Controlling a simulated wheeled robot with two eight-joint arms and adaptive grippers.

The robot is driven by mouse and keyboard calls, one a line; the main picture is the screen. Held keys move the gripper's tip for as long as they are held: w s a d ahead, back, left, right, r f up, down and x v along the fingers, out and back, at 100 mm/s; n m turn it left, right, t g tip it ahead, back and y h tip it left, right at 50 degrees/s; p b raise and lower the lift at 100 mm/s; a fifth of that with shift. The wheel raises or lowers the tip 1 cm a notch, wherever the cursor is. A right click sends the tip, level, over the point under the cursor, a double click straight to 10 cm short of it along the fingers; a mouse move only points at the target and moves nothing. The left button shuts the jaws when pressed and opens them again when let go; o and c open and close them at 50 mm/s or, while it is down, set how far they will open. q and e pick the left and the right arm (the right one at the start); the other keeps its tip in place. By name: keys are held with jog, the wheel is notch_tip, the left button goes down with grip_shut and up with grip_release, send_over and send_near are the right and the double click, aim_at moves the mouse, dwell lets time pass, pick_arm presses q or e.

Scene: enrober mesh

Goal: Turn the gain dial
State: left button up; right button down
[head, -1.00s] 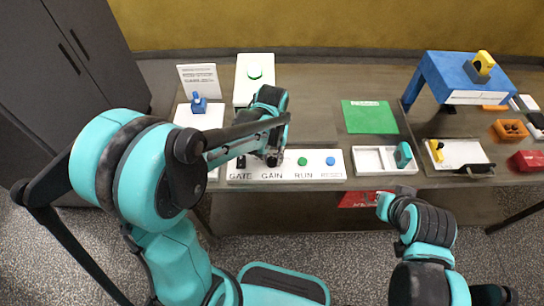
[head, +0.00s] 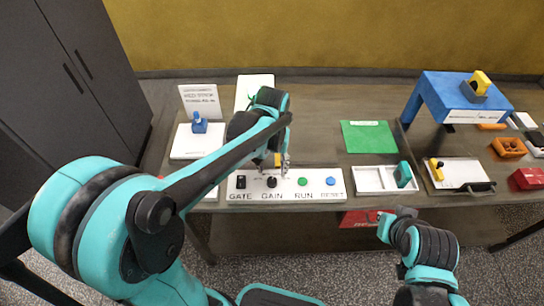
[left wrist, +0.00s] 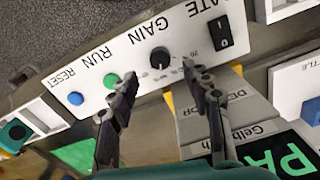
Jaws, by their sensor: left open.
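The gain dial (head: 272,182) is a round black knob on a white control panel (head: 334,195), above the printed word GAIN. In the left wrist view the dial (left wrist: 160,58) shows upside down, with a light pointer mark. My left gripper (head: 274,163) is just behind the dial in the head view, its fingers pointing down. In the left wrist view my left gripper (left wrist: 165,88) is open and empty. The dial lies beyond the gap between its fingertips, with no contact visible.
On the panel, the black GATE switch (head: 241,182) is left of the dial; the green RUN button (head: 302,181) and blue RESET button (head: 331,182) are right. A grey box with yellow sides (left wrist: 231,116) is close by the left fingers. A white tray (head: 372,179) stands right of the panel.

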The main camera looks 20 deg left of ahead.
pick_arm(q)
notch_tip(320, 180, up, 6)
jog(key=shift+s+r, duration=0.1)
dwell(0.6)
jog(key=t, duration=0.7)
send_near(270, 182)
jog(key=s+a+r, duration=0.2)
jog(key=s+a, duration=0.2)
jog(key=shift+r+m+b, duration=0.4)
jog(key=shift+b, duration=0.05)
grip_shut()
